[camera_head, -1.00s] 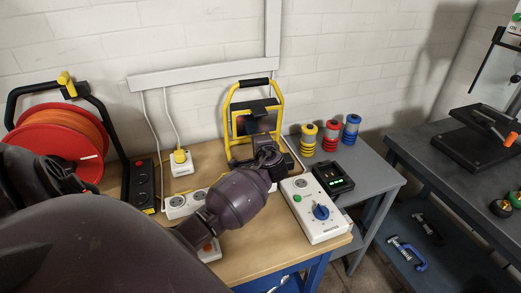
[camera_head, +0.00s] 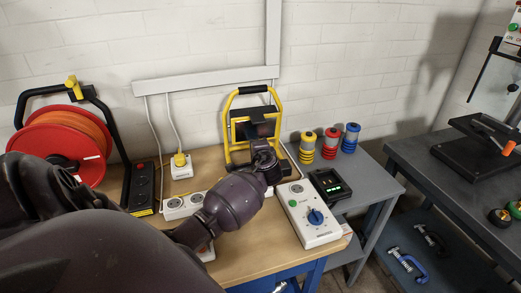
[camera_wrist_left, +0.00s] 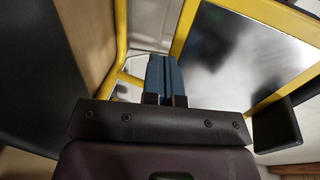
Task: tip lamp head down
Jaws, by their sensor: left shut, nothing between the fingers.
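The work lamp with a yellow tubular frame (camera_head: 229,105) and black top handle stands at the back of the wooden bench. Its dark lamp head (camera_head: 243,130) is partly hidden behind my left arm. In the left wrist view the lamp's glossy panel (camera_wrist_left: 225,65) with its yellow rim fills the right side. My left gripper (camera_wrist_left: 163,62) is shut and empty, with blue fingertips close to the panel's left edge; I cannot tell whether they touch it. In the head view the fingers are hidden by my wrist. My right gripper is not in view.
A white control box (camera_head: 311,213) with a blue knob and a power strip (camera_head: 181,206) flank my arm. A red cable reel (camera_head: 62,148) stands at left. Coloured spools (camera_head: 331,142) and a charger (camera_head: 330,185) sit on the grey table at right.

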